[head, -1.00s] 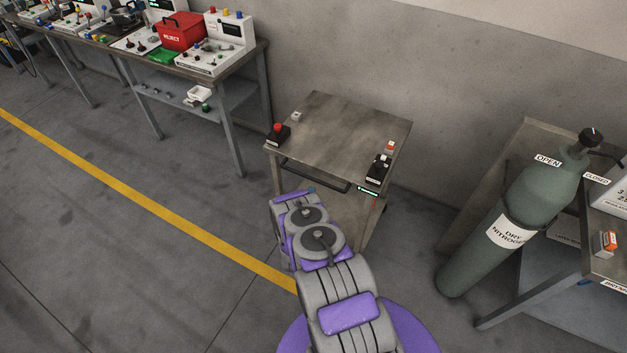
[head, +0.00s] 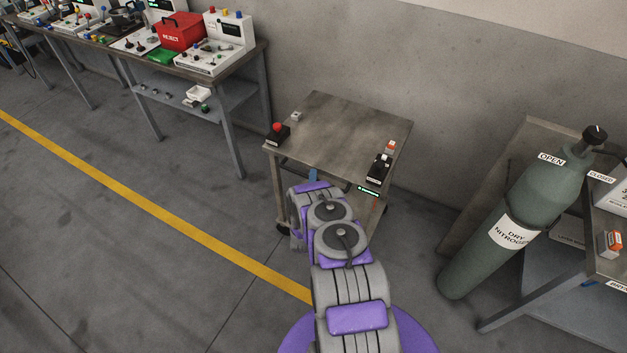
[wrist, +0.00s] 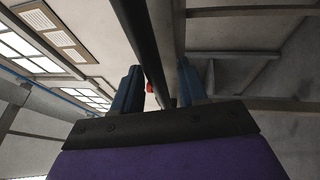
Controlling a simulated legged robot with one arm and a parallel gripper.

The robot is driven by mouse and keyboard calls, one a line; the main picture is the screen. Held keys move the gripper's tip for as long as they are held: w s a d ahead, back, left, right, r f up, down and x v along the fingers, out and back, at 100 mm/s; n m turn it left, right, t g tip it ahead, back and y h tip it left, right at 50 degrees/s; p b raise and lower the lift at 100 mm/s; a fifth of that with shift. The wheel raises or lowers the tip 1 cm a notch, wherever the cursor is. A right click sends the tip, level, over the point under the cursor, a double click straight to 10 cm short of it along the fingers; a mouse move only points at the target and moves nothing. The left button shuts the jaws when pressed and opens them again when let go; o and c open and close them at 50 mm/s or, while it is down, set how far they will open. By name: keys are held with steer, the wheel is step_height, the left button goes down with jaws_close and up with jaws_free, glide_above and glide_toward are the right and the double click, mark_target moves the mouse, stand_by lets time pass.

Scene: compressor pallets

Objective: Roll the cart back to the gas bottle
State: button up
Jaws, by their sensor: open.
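The cart (head: 345,130) is a grey metal table on castors, standing against the wall in the middle of the head view. The green gas bottle (head: 490,240), labelled DRY NITROGEN, stands upright to its right, with floor between them. My gripper (wrist: 160,88) is at the cart's near side; in the head view my arm hides most of it and the cart's front handle. In the wrist view its two blue fingers are apart, and a dark bar (wrist: 143,40), seemingly the cart handle, runs between them. Whether the fingers touch it I cannot tell.
A black box with a red button (head: 278,133) and a black switch box (head: 379,168) sit on the cart top. A workbench (head: 225,75) stands at the left, a metal bench (head: 540,300) beside the bottle. The floor around the yellow line (head: 170,215) is clear.

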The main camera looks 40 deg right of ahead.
jaws_close()
steer(key=shift+a+f, duration=0.1)
steer(key=shift+f, duration=0.05)
stand_by(0.4)
